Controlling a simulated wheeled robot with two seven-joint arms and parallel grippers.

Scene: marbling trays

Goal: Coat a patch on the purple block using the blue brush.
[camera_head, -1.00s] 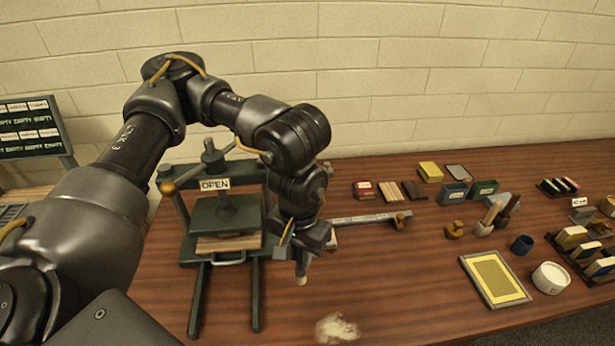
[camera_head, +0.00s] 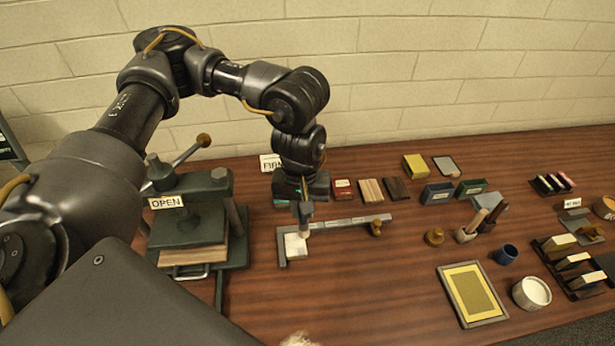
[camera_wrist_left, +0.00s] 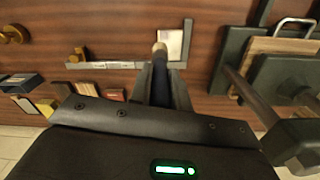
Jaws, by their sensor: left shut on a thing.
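My left gripper (camera_head: 305,207) is shut on a brush and points down over the corner of a grey L-shaped fence. In the left wrist view the brush (camera_wrist_left: 160,76) has a dark blue handle between the fingers and a pale tip. A small block (camera_head: 293,249) with a pale, nearly white top sits in the fence corner. It also shows in the left wrist view (camera_wrist_left: 174,42), pale with a pinkish tint; a clear purple is not visible. My right gripper is not in view.
A dark green press (camera_head: 228,252) marked OPEN stands left of the fence (camera_head: 340,222). Several small blocks and boxes lie behind.

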